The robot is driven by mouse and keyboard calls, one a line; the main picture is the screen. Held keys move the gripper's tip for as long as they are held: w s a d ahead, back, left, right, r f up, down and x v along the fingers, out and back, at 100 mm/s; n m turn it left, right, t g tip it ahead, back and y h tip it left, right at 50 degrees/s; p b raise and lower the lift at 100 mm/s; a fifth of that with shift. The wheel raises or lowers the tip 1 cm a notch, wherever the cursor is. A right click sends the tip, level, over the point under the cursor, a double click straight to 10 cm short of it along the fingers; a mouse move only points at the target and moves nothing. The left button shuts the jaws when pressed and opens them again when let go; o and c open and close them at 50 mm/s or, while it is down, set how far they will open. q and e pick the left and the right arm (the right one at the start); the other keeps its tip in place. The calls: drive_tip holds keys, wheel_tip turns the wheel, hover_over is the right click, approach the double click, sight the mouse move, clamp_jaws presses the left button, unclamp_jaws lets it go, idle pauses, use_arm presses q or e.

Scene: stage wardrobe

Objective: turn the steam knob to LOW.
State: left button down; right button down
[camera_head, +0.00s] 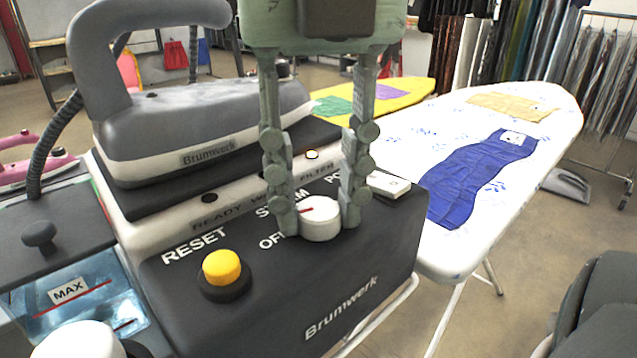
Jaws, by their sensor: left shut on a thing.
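The steam knob (322,226) is a white round dial on the sloping dark front panel of the Brunwerk steam station (365,262). Its red pointer mark shows on its left side, toward the upper left. The word OFF stands at its lower left, and a partly covered STEAM label lies above it. I cannot see a LOW mark; the fingers cover part of the panel around the knob. My left gripper (320,212) comes down from above, its two grey-green fingers shut on the knob from left and right. My right gripper is not in view.
A yellow RESET button (222,266) sits left of the knob, and a white switch (388,184) to its right. A grey iron (200,120) rests on the station behind. A white ironing board (470,225) with a blue cloth (480,180) stands at right.

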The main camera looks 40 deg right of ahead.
use_arm(q)
drive_tip(key=shift+m, duration=0.3)
drive_tip(key=m, duration=0.3)
drive_tip(key=shift+m+b, duration=0.3)
drive_tip(key=shift+b, duration=0.1)
drive_tip(key=shift+m, duration=0.8)
drive_tip(key=m, duration=0.5)
drive_tip(key=shift+m, duration=1.5)
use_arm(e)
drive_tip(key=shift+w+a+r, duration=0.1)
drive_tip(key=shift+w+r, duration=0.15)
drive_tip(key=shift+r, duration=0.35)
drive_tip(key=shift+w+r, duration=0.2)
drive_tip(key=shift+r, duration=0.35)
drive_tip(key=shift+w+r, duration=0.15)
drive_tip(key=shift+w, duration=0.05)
